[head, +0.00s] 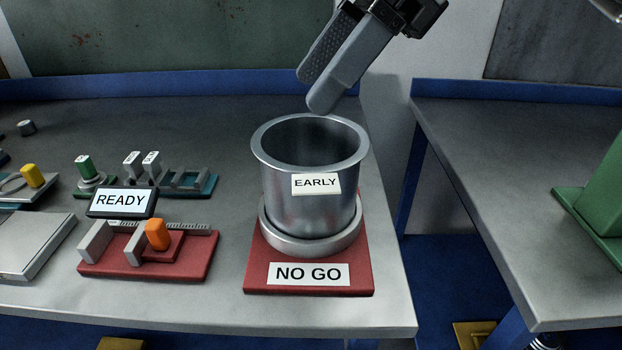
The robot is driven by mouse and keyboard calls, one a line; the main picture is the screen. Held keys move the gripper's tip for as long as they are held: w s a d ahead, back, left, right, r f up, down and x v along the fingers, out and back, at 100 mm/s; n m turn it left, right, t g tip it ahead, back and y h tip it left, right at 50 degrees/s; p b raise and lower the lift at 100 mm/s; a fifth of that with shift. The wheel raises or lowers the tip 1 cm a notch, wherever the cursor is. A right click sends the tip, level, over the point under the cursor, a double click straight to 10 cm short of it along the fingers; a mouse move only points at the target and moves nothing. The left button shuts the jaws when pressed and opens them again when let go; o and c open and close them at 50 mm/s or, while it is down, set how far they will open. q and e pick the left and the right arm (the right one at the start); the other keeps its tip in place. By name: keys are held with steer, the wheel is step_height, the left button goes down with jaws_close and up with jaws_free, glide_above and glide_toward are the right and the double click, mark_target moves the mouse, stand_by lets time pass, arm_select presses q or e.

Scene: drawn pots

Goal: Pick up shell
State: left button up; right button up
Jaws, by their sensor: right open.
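The only shell-like thing I see is a silver metal cup (285,190) with an "EARLY" label on its front. It stands upright and open at the top, with its base in a round metal ring (310,246) on a red plate (255,278) marked "NO GO". My right gripper (314,90) reaches in from the top, its fingers tilted down to the left. It is open and empty, with its fingertips over the back rim of the cup in the picture. I cannot tell how far above the rim they are. My left gripper is not in view.
Left of the cup stand a red fixture (185,268) with an orange knob, a "READY" display (121,202) and a teal rack (203,184). A gap separates this table (220,120) from the right table (500,170), which bears a green object (605,195).

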steer(key=w+d+r+t+h, duration=0.1)
steer(key=w+d+h, duration=0.1)
steer(key=d, duration=0.2)
steer(key=h, duration=0.1)
glide_toward(319, 178)
steer(key=shift+t, duration=0.3)
steer(key=x, duration=0.5)
steer(key=shift+s+a, duration=0.2)
steer(key=shift+s, duration=0.2)
steer(key=x, duration=0.5)
steer(key=shift+w+d+f, duration=0.1)
steer(key=shift+w+f, duration=0.05)
steer(key=shift+f, duration=0.05)
jaws_close()
